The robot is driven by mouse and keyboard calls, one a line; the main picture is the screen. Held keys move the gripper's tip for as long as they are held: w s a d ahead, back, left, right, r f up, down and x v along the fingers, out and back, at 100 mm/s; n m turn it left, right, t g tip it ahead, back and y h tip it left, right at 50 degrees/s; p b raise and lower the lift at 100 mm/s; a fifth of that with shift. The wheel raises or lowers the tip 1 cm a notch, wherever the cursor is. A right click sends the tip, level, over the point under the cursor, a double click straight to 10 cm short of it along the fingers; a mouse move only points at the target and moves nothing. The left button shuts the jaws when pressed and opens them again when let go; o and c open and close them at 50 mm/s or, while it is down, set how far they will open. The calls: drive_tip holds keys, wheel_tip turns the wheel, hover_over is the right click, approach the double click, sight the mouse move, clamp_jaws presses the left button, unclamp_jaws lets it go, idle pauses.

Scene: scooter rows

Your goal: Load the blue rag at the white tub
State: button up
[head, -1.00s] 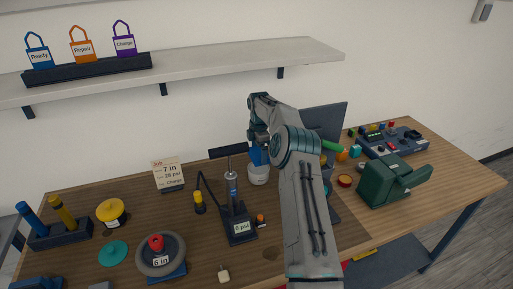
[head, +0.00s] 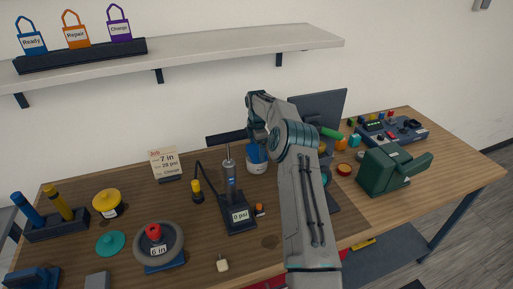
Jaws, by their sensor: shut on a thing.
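The white tub (head: 257,167) stands on the workbench behind the pump, partly hidden by my arm. The blue rag (head: 256,152) shows as a blue patch at the mouth of the tub, just under my gripper (head: 257,143). My gripper points down over the tub and is shut on the rag. The fingertips are small and mostly hidden, so how deep the rag sits in the tub is hard to tell.
The pump with a 0 psi display (head: 239,215) stands close in front of the tub. A job card (head: 165,163), a wheel on a stand (head: 158,244) and a yellow-lidded jar (head: 107,203) are to the left. A green machine (head: 391,171) is at right.

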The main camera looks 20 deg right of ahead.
sight(257, 149)
drive_tip(key=shift+f, duration=0.55)
idle(1.4)
drive_tip(key=shift+r, duration=0.1)
drive_tip(key=shift+r+p, duration=1.1)
drive_tip(key=shift+r, duration=2.35)
